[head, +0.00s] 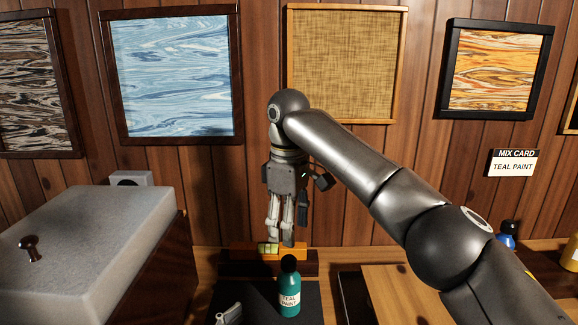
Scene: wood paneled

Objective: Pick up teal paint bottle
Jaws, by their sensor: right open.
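The teal paint bottle (289,301) stands upright on a dark mat at the bottom centre, with a black cap and a white label reading TEAL PAINT. My right gripper (287,238) points down above and behind the bottle in the picture, its fingers apart with nothing between them. The fingertips show just above the cap in the picture; the exact gap in depth cannot be told. My left gripper is not in view. The mix card (514,163) on the wall reads TEAL PAINT.
A wooden block (240,268) with a yellow-green piece is behind the bottle. A grey-topped box (90,245) stands left. A small unclear grey metal piece (230,315) lies at the bottom edge. A blue bottle (507,240) and a yellow bottle (570,254) stand right.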

